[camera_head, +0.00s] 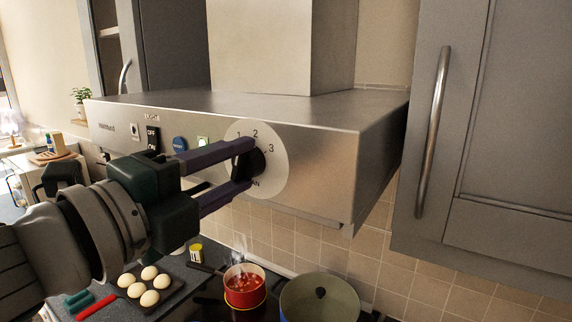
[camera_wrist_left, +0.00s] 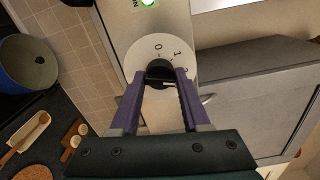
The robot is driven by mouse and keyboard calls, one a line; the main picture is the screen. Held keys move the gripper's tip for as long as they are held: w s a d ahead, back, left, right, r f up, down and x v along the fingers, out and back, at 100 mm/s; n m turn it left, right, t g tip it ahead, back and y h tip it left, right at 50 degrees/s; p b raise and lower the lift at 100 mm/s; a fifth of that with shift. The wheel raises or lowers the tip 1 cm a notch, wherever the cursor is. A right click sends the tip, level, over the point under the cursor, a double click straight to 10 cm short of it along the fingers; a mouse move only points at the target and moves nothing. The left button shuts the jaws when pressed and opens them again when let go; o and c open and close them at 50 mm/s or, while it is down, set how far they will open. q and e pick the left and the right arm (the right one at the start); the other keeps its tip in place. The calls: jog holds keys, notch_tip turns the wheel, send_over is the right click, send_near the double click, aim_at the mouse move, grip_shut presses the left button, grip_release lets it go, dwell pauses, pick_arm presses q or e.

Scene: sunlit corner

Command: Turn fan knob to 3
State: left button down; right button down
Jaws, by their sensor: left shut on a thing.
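The black fan knob (camera_head: 258,162) sits on a round white dial (camera_head: 272,183) on the front of the metal range hood (camera_head: 310,165). The digits 1, 2 and 3 and part of the word FAN show on the dial. My left gripper (camera_head: 247,165) reaches in from the left and is shut on the knob, with one purple finger on either side. In the left wrist view, the knob (camera_wrist_left: 160,73) sits between the fingertips (camera_wrist_left: 161,77), and 0 and 1 show on the dial. I cannot tell which digit the knob points to. My right gripper is not in view.
Below stand a steaming red pot (camera_head: 245,299) and a larger pot (camera_head: 320,300). A grey cabinet (camera_head: 515,130) with a long handle is on the right.

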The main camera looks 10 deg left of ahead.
pick_arm(q)
jog(key=m, duration=0.3)
jog(key=shift+m, duration=0.3)
jog(key=shift+m+p, duration=0.4)
jog(key=shift+m, duration=1.4)
jog(key=shift+c, duration=1.9)
grip_release()
jog(key=b+v, duration=0.5)
jog(key=v, duration=0.5)
